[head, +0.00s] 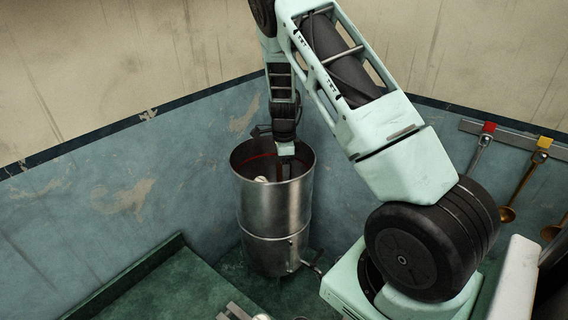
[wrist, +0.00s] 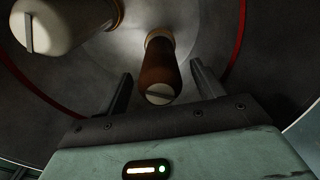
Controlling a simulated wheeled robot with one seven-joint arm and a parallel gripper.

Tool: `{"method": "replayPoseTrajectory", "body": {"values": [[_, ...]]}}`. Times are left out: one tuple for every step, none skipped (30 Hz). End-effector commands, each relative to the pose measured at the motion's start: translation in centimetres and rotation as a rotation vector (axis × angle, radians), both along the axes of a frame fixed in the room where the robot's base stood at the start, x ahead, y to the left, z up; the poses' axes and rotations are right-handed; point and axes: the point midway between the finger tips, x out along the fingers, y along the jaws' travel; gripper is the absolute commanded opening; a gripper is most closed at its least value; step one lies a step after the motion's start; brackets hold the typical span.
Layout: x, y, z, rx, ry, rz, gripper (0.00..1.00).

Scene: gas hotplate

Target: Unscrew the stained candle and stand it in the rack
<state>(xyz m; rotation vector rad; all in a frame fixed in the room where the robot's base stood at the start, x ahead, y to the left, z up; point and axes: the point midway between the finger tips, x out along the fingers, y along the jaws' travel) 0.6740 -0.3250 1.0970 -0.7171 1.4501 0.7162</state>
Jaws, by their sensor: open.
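The stained candle (wrist: 160,68) is brown with a pale, slotted end cap. It stands inside a tall steel drum (head: 275,215), seen nearly end-on in the wrist view. My gripper (wrist: 162,72) is open, its two dark fingers one on each side of the candle; contact cannot be told. In the head view my gripper (head: 284,168) reaches down into the drum, and the rim hides part of it. A cleaner, cream-white candle (wrist: 62,24) stands to the left of the stained one. It shows in the head view (head: 262,179). I cannot make out a rack for certain.
The drum's wall closely surrounds my gripper, with a red line (wrist: 237,45) around its inside. Metal pieces (head: 234,312), partly cut off, lie at the bottom edge. Ladles hang from a rail (head: 512,138) at the right. A green ledge (head: 150,285) at lower left is bare.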

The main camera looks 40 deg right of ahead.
Motion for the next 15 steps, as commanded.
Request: {"method": "replayPoseTrajectory", "body": {"values": [[0.00, 0.00, -0.06, 0.000, 0.000, 0.001, 0.68], [0.00, 0.00, -0.06, 0.000, 0.000, 0.002, 0.68], [0.00, 0.00, -0.06, 0.000, 0.000, 0.002, 0.57], [0.00, 0.00, -0.06, 0.000, 0.000, 0.003, 0.48], [0.00, 0.00, -0.06, 0.000, 0.000, 0.003, 0.40], [0.00, 0.00, -0.06, 0.000, 0.000, 0.003, 0.29], [0.00, 0.00, -0.06, 0.000, 0.000, 0.004, 0.20], [0.00, 0.00, -0.06, 0.000, 0.000, 0.004, 0.20], [-0.01, 0.01, -0.06, 0.000, 0.000, 0.004, 0.20], [-0.01, 0.01, -0.07, 0.000, 0.000, 0.006, 0.20], [0.00, 0.00, -0.10, 0.001, -0.001, 0.016, 0.20], [0.00, 0.00, -0.16, 0.001, -0.001, 0.043, 0.20], [0.01, -0.01, -0.22, 0.001, -0.002, 0.075, 0.20], [-0.01, -0.04, -0.27, 0.000, -0.001, 0.117, 0.20], [-0.01, -0.04, -0.34, 0.001, -0.002, 0.182, 0.20]]}}
